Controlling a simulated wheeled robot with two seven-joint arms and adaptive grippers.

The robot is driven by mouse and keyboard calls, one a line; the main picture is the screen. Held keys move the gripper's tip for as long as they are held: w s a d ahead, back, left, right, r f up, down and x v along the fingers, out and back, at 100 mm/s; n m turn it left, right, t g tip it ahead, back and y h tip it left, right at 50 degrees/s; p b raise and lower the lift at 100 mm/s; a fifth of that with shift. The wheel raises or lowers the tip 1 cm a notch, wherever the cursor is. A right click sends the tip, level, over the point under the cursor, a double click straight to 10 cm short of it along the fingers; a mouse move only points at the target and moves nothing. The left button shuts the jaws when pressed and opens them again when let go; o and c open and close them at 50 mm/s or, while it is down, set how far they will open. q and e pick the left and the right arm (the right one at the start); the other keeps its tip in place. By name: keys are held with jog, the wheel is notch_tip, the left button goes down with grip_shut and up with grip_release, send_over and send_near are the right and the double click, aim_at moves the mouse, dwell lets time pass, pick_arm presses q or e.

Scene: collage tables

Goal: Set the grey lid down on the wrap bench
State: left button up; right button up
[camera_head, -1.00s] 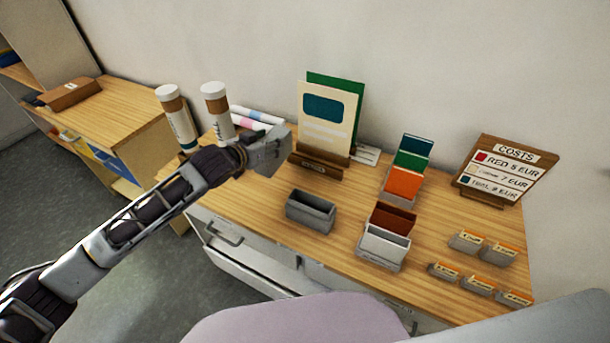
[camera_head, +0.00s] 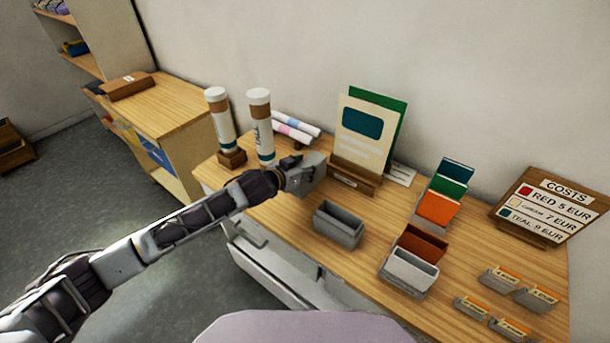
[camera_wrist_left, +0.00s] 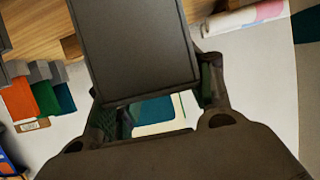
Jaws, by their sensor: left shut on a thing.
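My left gripper (camera_wrist_left: 160,95) is shut on the grey lid, a flat dark grey panel (camera_wrist_left: 135,50) that fills the upper middle of the left wrist view. In the head view, the gripper (camera_head: 300,174) is over the near wooden table, left of the card stand; the lid is hard to tell from the gripper there. An open grey box (camera_head: 338,225) stands on the table just below and right of the gripper. Neither surface is marked as the wrap bench: the near table (camera_head: 290,222) and a second wooden bench (camera_head: 165,105) at the left both show. My right gripper is out of view.
Two capped tubes (camera_head: 260,125) stand behind the gripper. A card stand (camera_head: 355,180), card boxes (camera_head: 410,270) and a costs sign (camera_head: 543,212) occupy the table's right. A brown box (camera_head: 127,86) lies on the left bench, whose front part is clear.

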pick_arm(q)
jog(key=shift+f, duration=1.85)
jog(key=shift+f, duration=0.1)
jog(key=o, duration=1)
jog(key=shift+o, duration=0.2)
jog(key=v, duration=1.2)
jog(key=shift+b, duration=0.4)
